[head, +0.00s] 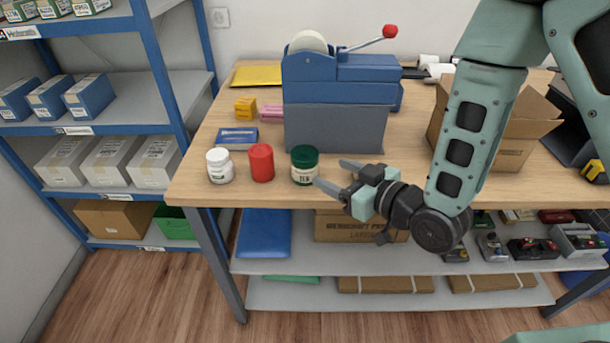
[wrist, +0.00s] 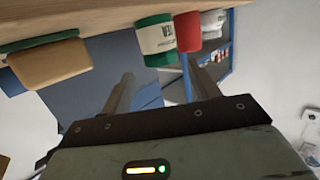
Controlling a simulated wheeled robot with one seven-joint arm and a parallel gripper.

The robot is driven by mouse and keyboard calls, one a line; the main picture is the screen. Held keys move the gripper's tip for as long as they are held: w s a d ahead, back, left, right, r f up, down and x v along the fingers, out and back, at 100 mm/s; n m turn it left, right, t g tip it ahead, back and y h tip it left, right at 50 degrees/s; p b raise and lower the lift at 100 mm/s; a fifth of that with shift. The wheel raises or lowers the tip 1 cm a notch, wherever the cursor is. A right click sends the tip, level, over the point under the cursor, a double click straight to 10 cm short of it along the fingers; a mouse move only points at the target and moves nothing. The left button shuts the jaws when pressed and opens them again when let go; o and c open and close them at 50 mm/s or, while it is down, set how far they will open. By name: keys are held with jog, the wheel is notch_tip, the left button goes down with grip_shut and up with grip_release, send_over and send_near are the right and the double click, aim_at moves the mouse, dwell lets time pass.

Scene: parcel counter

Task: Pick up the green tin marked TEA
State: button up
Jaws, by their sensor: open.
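The green tin (head: 304,165) with a pale label stands upright near the counter's front edge; its small lettering looks like TEA. It is right of a red tin (head: 261,163) and a white jar (head: 219,166). My gripper (head: 329,172) is open and empty just right of the green tin, fingers pointing toward it. In the wrist view, the green tin (wrist: 155,40) appears upside down beyond the fingertips of my gripper (wrist: 157,68), with the red tin (wrist: 187,30) beside it. The tin does not look gripped; whether a fingertip touches it is unclear.
A blue and grey machine (head: 337,110) with a red-knobbed lever stands behind the green tin. An open cardboard box (head: 505,135) is to the right. A blue pad (head: 237,138) lies behind the red tin and jar. The counter's front edge (head: 260,194) is close below.

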aim_at(299, 157)
jog(key=p+x, duration=0.3)
jog(key=x, duration=0.8)
jog(key=shift+w+a+p, duration=0.2)
jog(key=shift+w+p, duration=0.1)
jog(key=c, duration=0.7)
